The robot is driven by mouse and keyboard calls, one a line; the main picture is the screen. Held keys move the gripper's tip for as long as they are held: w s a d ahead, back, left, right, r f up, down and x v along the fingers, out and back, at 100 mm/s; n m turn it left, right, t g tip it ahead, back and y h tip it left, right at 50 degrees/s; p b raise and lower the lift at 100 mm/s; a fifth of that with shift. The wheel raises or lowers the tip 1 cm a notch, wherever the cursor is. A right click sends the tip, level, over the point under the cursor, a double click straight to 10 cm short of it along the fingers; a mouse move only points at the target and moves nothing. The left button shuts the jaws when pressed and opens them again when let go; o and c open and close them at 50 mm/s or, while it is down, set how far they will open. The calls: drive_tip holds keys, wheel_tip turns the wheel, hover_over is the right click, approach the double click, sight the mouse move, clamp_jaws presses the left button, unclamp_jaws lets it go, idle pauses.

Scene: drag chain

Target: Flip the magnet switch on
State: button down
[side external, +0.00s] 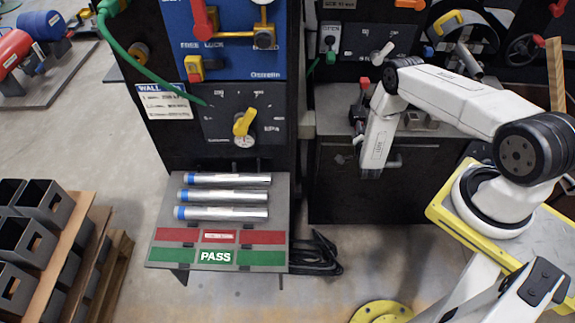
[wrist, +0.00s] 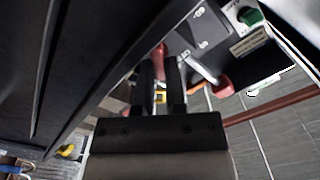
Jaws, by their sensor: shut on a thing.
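My gripper (side external: 360,108) is at the right-hand machine, low in front of its black control panel (side external: 378,42). In the wrist view, the two dark fingers (wrist: 160,85) are closed around a red handle (wrist: 160,55), whose upper part shows between them. A red tip (side external: 364,82) shows just above the gripper in the side view. Which control is the magnet switch cannot be read from any label. A silver lever with a red end (wrist: 222,88) stands right of the fingers, apart from them. A green knob (wrist: 250,17) is on the panel beyond it.
A second machine (side external: 243,118) with a yellow knob stands to the left. Its shelf holds three silver cylinders (side external: 226,196) above a PASS sign (side external: 216,256). Grey square tubes (side external: 42,200) sit on a pallet at far left.

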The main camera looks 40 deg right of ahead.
drive_tip(key=c, duration=1)
unclamp_jaws()
drive_tip(key=shift+o, duration=0.2)
drive_tip(key=shift+s+a, duration=0.1)
drive_tip(key=v, duration=0.7)
drive_tip(key=shift+s+a, duration=0.25)
